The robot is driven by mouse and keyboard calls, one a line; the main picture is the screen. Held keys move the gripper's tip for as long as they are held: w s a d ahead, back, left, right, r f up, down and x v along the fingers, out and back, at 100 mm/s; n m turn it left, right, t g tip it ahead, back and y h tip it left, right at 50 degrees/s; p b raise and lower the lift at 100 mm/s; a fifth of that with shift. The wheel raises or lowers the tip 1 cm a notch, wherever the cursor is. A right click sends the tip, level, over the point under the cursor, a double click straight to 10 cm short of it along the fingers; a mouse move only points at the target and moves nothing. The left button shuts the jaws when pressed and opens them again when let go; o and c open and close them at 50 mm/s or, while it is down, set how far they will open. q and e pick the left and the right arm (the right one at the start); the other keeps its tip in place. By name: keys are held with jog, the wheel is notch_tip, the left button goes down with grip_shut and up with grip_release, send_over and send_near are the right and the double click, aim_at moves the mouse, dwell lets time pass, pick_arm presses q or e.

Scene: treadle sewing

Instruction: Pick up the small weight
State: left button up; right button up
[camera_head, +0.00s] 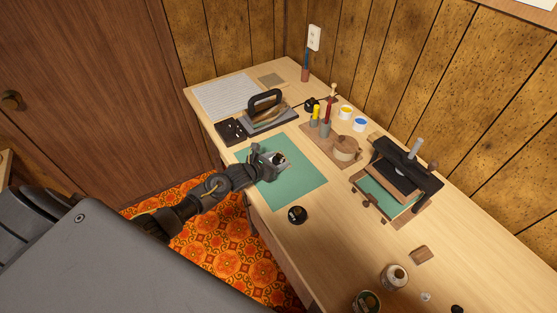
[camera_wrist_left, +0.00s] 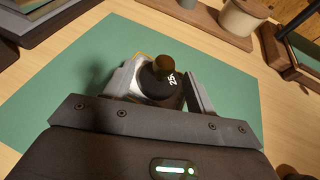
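The small weight, black with a pale "25" mark and a brass knob, is between the fingers of my left gripper (camera_wrist_left: 164,84) in the left wrist view; its dark body (camera_wrist_left: 160,90) fills most of the space between them. I cannot tell whether both fingers press on it. In the head view the left gripper (camera_head: 276,161) is low over the green mat (camera_head: 303,190), and the knob end of the weight (camera_head: 280,158) shows there. Another round black piece with a label (camera_head: 297,214) lies at the mat's near corner. My right gripper is not in view.
Behind the mat is an iron-like tool with a dark handle (camera_head: 265,101) and a dark box (camera_head: 231,130). A wooden rack (camera_head: 325,145) with spools and a dark press (camera_head: 405,170) stand to the right. Jars (camera_head: 394,277) are at the front right.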

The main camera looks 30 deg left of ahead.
pick_arm(q)
jog(key=c, duration=0.9)
jog(key=shift+o, duration=0.2)
jog(key=shift+r, duration=0.2)
jog(key=shift+r+b, duration=0.35)
jog(key=shift+r, duration=0.25)
jog(key=s+a+r+b, duration=0.1)
jog(key=s+r+b, duration=0.2)
jog(key=s+r, duration=0.8)
jog(key=s, duration=0.3)
jog(key=shift+a+r+b, duration=0.15)
jog(key=shift+r+b, duration=0.1)
jog(key=shift+b, duration=0.1)
